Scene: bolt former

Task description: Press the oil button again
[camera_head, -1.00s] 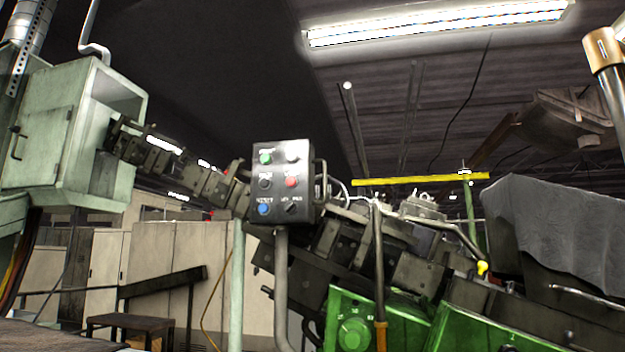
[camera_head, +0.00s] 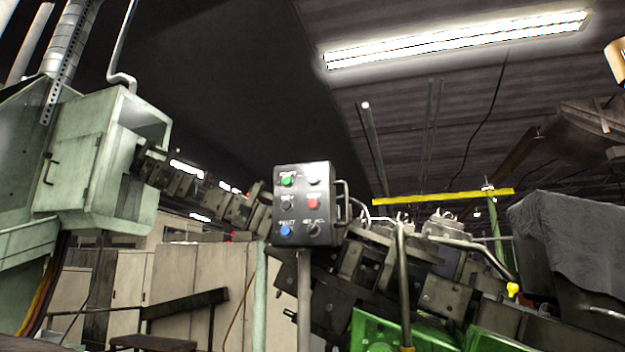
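A dark control box (camera_head: 303,204) stands on a grey post in the middle of the head view, with two columns of buttons on its face. The left column has a green button (camera_head: 287,181), a black one (camera_head: 287,202) and a blue one (camera_head: 285,230). The right column has a white button (camera_head: 314,180), a red one (camera_head: 313,203) and a dark knob (camera_head: 313,229). The small labels are too blurred to tell which is the oil button. Neither gripper is in view.
A pale green cabinet (camera_head: 85,165) stands at the left. Dark machinery (camera_head: 375,270) with a green base (camera_head: 375,330) runs behind and right of the box. A handle (camera_head: 345,200) sticks out from the box's right side. A grey cover (camera_head: 570,235) is at the far right.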

